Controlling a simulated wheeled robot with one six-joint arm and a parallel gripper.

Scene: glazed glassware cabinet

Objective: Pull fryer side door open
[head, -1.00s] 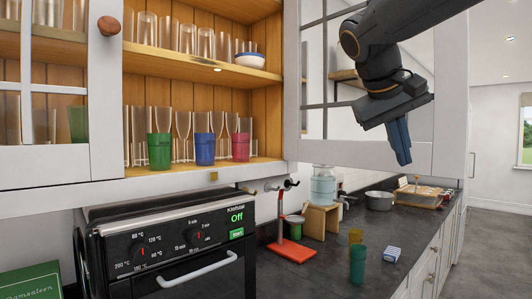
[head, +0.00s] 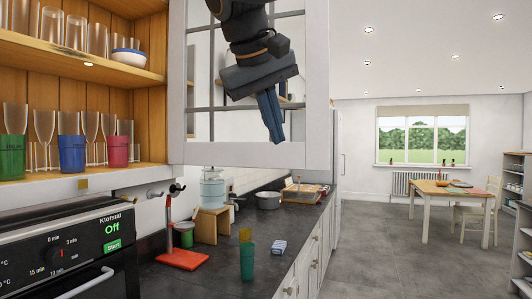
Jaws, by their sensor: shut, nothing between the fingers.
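The task's fryer side door most likely belongs to the black appliance (head: 70,252) at the lower left, whose panel reads "Klofstal" and "Off"; I cannot tell for certain. Its front has a white bar handle (head: 86,285), partly cut off by the frame's bottom edge. The glazed cabinet door (head: 310,120) on the right stands swung open. My gripper (head: 273,140) is shut and empty, its blue fingers pointing down in front of that door's glass, well above the counter. It is up and to the right of the appliance and touches nothing that I can make out.
The open cabinet shelf (head: 90,172) holds several glasses and green, blue and pink cups. On the dark counter (head: 200,280) stand a red stand (head: 183,259), a green cup (head: 247,262) and a small box (head: 279,247). Open floor (head: 385,265) lies to the right, before a table (head: 440,187).

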